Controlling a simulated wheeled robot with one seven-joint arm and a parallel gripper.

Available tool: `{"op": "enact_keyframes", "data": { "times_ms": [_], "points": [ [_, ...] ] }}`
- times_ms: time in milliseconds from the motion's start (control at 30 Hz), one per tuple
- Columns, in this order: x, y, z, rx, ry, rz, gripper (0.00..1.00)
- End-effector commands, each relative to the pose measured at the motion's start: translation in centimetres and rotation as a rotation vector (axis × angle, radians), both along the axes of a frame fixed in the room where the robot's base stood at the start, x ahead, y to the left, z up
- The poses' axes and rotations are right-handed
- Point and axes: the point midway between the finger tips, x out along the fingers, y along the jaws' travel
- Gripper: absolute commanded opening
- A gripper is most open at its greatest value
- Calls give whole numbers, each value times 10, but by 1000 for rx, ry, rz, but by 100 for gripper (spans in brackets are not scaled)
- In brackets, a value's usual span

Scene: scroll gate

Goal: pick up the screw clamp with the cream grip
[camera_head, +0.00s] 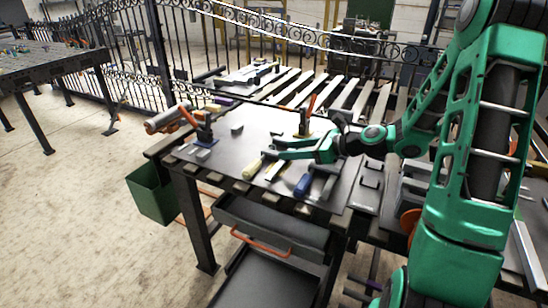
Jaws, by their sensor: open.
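The screw clamp with the cream grip (252,167) lies on the dark worktable (225,170) near its front edge. Only its cream grip shows clearly; the rest is small and partly behind my gripper. My green gripper (269,150) comes in from the right, its two fingers pointing left and apart. The fingertips are just above and to the right of the cream grip in the picture. Nothing shows between them. I cannot tell their height above the table.
A tool with a blue grip (302,185) lies right of the cream one. A drawer (265,235) juts out below. A green bin (150,192) hangs at the left.

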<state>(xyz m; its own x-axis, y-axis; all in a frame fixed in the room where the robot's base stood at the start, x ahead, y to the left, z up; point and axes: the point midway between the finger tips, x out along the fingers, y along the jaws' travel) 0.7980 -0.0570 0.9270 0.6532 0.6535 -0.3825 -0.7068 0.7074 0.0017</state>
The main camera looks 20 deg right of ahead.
Motion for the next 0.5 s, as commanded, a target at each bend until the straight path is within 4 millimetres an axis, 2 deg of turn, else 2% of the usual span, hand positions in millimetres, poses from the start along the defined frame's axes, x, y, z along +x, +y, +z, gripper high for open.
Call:
{"op": "enact_keyframes", "data": {
  "times_ms": [500],
  "points": [
    [31,35,-23,0,0,4,45]
  ]
}}
